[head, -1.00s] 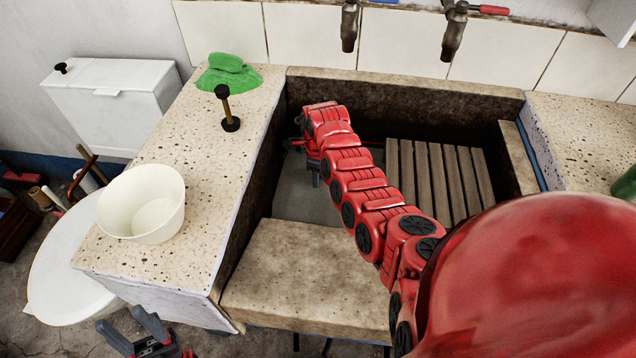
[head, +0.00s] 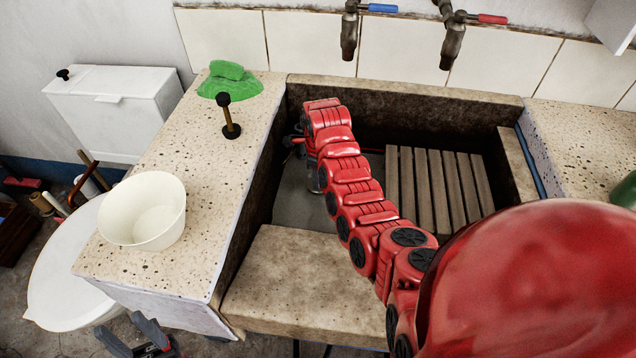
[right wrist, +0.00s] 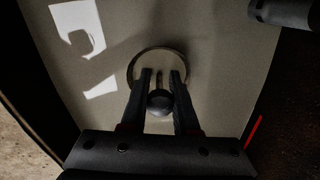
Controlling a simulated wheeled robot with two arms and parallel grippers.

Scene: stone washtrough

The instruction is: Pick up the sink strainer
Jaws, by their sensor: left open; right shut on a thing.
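The sink strainer (right wrist: 159,103) shows in the right wrist view as a dark round knob with a thin round rim around the fingertips. My right gripper (right wrist: 160,76) is shut on it, one finger on each side, over the grey trough floor. I cannot tell whether the strainer is clear of the floor. In the head view my right arm reaches into the stone trough (head: 310,285) and largely hides its gripper; the strainer is not clearly seen there. My left gripper (head: 120,326) is open and empty at the lower left, beside the trough's front.
A white bowl (head: 150,215), a black-ended upright tool (head: 229,115) and a green cloth with a sponge (head: 230,82) stand on the left ledge. A slatted wooden rack (head: 437,185) lies in the trough's right part. Two taps (head: 349,35) hang above the back.

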